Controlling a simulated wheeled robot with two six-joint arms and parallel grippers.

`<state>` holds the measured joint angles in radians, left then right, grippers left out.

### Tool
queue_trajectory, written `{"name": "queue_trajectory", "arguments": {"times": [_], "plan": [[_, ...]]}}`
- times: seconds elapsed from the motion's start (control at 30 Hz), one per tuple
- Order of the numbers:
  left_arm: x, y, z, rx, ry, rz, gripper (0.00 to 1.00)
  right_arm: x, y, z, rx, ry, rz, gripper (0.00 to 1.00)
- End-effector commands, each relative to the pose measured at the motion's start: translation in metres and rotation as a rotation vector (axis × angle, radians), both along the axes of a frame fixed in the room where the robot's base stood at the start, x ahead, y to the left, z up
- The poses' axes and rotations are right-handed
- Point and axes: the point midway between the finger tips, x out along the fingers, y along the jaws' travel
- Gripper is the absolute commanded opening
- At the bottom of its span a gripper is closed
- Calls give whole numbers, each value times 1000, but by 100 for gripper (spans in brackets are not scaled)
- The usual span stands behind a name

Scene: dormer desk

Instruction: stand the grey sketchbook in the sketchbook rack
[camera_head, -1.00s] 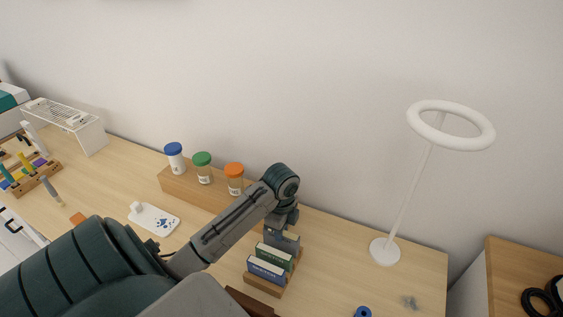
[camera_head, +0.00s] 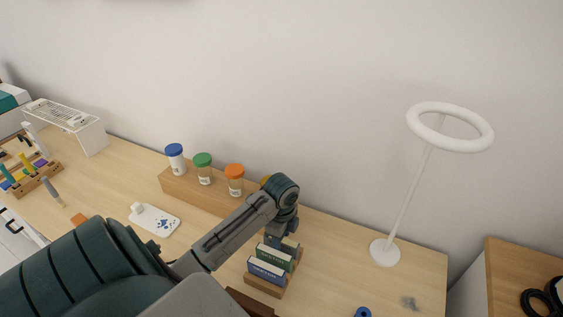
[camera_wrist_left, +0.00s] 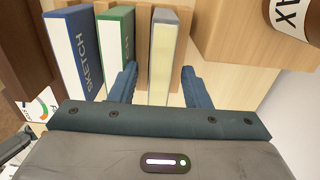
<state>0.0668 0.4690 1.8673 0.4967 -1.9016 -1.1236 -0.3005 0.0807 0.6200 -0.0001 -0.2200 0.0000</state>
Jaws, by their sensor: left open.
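The grey sketchbook (camera_wrist_left: 163,52) stands upright in the wooden sketchbook rack (camera_wrist_left: 184,107), beside a green sketchbook (camera_wrist_left: 116,48) and a blue one (camera_wrist_left: 72,48). My left gripper (camera_wrist_left: 159,72) is open, with one finger on each side of the grey sketchbook and visible gaps to it. In the head view my left gripper (camera_head: 283,244) is low over the back end of the rack (camera_head: 264,286). There the blue (camera_head: 266,270) and green (camera_head: 273,257) sketchbooks show, and the grey one is mostly hidden by the gripper. My right gripper is not in view.
Jars with blue (camera_head: 174,150), green (camera_head: 203,160) and orange (camera_head: 235,171) lids stand on a wooden riser (camera_head: 185,190) behind my arm. A white ring lamp (camera_head: 385,251) stands to the right. The desk between rack and lamp is clear.

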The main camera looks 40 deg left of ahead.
Motion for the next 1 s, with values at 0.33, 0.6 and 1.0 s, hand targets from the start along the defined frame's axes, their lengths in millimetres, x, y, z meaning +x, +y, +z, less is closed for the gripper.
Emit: {"name": "queue_trajectory", "arguments": {"times": [0.33,0.6,1.0], "plan": [[0,0,66,0,0,0,43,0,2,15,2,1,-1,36],[0,0,101,0,0,0,43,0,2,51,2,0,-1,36],[1,0,120,-1,0,0,43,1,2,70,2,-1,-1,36]]}}
